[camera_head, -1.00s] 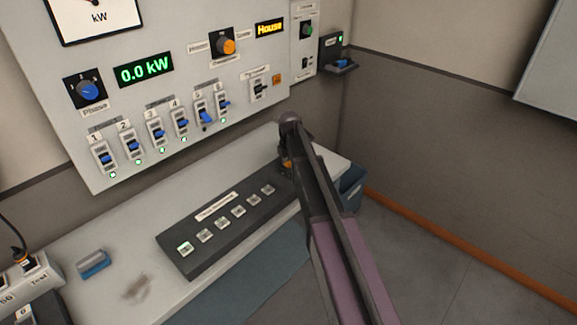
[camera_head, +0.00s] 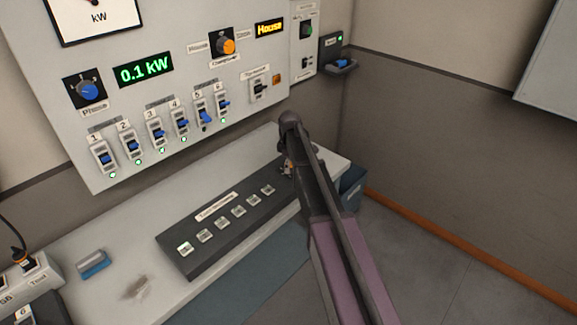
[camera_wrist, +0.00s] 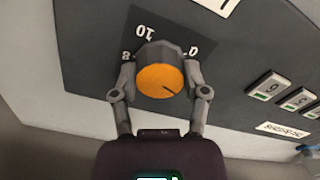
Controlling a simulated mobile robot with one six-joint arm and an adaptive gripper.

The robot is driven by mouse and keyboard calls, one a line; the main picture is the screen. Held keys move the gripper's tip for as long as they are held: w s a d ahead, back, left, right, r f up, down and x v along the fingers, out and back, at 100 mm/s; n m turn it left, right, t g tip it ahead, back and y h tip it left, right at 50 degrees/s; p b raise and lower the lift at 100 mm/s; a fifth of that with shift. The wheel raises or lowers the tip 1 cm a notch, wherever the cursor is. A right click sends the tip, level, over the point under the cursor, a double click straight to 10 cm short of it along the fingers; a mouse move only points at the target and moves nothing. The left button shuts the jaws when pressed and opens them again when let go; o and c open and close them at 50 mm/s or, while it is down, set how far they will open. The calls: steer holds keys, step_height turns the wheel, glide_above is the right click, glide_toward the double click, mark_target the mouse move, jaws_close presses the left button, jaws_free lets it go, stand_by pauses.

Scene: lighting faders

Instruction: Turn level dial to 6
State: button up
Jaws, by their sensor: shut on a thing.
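The level dial (camera_wrist: 160,80) is a round knob with an orange face and grey sides, seen close in the wrist view. My gripper (camera_wrist: 161,84) has one finger on each side of it and is shut on it. The dial's dark pointer line points to the lower right in that view. Its dark scale plate shows 10, 8 and 0 upside down; the other marks are hidden. In the head view my gripper (camera_head: 287,167) is at the right end of the black console (camera_head: 190,232), and my arm hides most of the dial.
Behind stands a wall panel (camera_head: 195,62) with several blue-handled switches, an orange selector (camera_head: 228,47) and a green readout (camera_head: 144,68) of 0.1 kW. A blue bin (camera_head: 352,188) stands beside the desk.

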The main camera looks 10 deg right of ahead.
steer(key=m, duration=0.5)
steer(key=shift+s+m, duration=0.25)
steer(key=shift+m, duration=0.05)
steer(key=m, duration=0.4)
steer(key=shift+m, duration=0.3)
steer(key=m, duration=0.9)
steer(key=o, duration=1.2)
steer(key=shift+c, duration=0.2)
steer(key=shift+w, duration=0.1)
